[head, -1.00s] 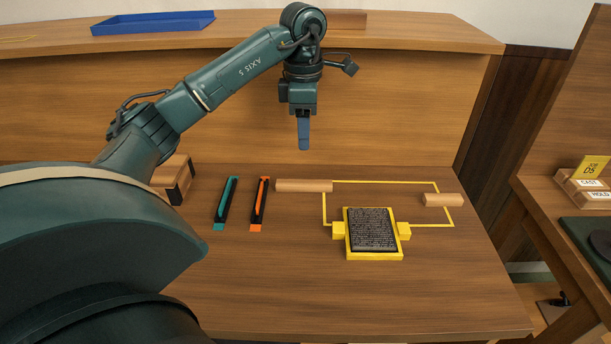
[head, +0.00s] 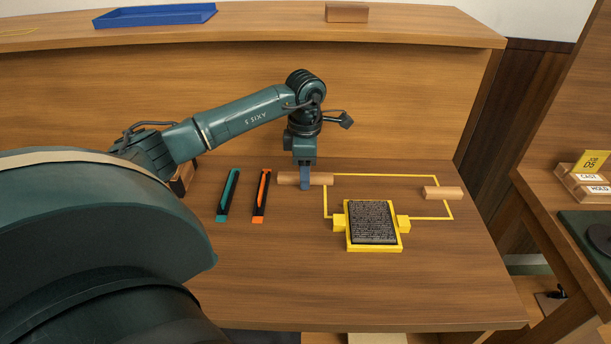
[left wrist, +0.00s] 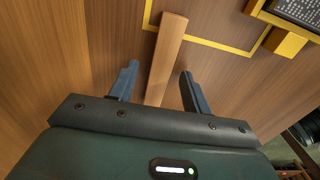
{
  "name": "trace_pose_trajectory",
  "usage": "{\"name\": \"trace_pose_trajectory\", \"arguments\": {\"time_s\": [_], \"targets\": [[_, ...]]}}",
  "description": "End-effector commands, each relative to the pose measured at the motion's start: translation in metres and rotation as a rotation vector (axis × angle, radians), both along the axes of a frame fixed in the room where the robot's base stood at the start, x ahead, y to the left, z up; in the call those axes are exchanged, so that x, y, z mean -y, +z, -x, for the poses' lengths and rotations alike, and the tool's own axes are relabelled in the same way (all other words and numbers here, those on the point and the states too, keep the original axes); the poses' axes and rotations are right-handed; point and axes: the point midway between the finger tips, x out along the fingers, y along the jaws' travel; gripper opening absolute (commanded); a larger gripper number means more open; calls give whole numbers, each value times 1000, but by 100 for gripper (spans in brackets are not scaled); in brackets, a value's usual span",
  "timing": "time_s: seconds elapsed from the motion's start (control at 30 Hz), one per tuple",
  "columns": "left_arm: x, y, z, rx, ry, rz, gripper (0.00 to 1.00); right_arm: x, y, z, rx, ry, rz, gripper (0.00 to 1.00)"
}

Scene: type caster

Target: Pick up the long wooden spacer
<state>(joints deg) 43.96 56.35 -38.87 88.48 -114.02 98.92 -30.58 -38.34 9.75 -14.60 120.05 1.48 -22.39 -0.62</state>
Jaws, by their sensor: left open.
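The long wooden spacer (head: 321,179) lies flat on the table at the back left corner of the yellow outline. It also shows in the left wrist view (left wrist: 166,58), running lengthwise between the two blue fingers. My left gripper (head: 305,186) points down at the spacer and overlaps part of it in the head view. In the left wrist view my left gripper (left wrist: 158,88) is open, with one finger on each side of the spacer and a gap on both sides. A shorter wooden spacer (head: 443,193) lies at the right of the outline. My right gripper is not in view.
A yellow frame (head: 375,248) holding a dark block of type stands in front of the outline. A teal-and-black piece (head: 228,196) and an orange-and-black piece (head: 261,197) lie to the left. The front of the table is clear. A blue tray (head: 155,16) sits on the raised shelf.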

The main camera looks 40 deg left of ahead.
Motion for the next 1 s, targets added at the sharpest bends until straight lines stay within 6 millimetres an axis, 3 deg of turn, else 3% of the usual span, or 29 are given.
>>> {"name": "trace_pose_trajectory", "arguments": {"time_s": [0.27,0.87,1.0], "targets": [[0,-4,0,1,0,-1,48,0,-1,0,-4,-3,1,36],[0,-4,0,1,0,0,0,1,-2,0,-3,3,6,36],[0,-4,0,1,0,0,0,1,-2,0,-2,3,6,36]]}}
